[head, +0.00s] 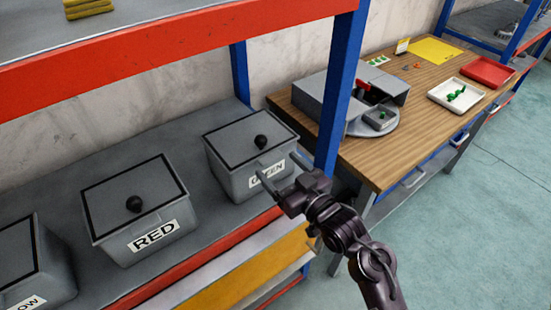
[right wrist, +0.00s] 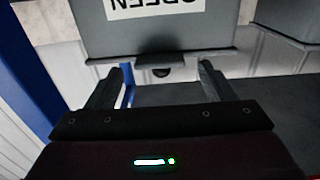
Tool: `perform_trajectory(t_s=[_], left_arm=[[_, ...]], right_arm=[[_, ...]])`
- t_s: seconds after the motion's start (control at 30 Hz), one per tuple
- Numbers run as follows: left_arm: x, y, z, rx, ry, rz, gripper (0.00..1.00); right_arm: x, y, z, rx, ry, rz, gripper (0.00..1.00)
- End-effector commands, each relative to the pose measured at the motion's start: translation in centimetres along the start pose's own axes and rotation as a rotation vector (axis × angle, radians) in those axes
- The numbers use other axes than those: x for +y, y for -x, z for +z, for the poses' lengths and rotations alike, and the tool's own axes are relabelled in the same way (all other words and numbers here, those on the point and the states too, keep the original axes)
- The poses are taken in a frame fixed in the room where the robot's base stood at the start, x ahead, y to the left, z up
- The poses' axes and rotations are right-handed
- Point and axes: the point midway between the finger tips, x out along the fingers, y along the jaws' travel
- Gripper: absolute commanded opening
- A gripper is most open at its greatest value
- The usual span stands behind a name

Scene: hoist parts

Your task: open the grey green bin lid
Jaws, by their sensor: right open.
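The grey green bin (head: 228,178) stands on the shelf beside the blue post, with a white label reading GREEN on its front. Its lid (head: 238,135) is grey with a black border and lies closed on top, with a round black knob (head: 260,142). My right gripper (head: 280,168) is open and empty at the bin's front, its fingers partly covering the label. In the right wrist view the bin (right wrist: 90,25) appears upside down, and the dark knob (right wrist: 152,72) shows between the open fingertips, apart from them. My left gripper is not in view.
A red-labelled bin (head: 150,240) and another grey bin (head: 30,265) stand left on the same shelf. A blue post (head: 340,90) rises close right of my gripper. A red beam (head: 150,65) crosses above. A wooden workbench (head: 410,150) with trays stands right.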

Motion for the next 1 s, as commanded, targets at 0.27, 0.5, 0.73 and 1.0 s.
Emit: perform_trajectory(t_s=[0.27, 0.5, 0.73, 1.0], left_arm=[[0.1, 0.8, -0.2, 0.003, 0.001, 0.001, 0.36], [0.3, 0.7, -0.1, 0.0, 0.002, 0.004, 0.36], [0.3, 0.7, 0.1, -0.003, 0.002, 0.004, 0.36], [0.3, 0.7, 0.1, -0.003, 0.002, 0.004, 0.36]], right_arm=[[0.0, -2.5, 0.0, -0.001, 0.0, 0.001, 0.76], [0.0, -2.6, 0.1, -0.002, 0.001, 0.001, 0.76], [0.0, -2.5, 0.1, -0.002, 0.0, 0.001, 0.48], [0.0, -2.5, 0.1, -0.002, 0.0, 0.001, 0.13]])
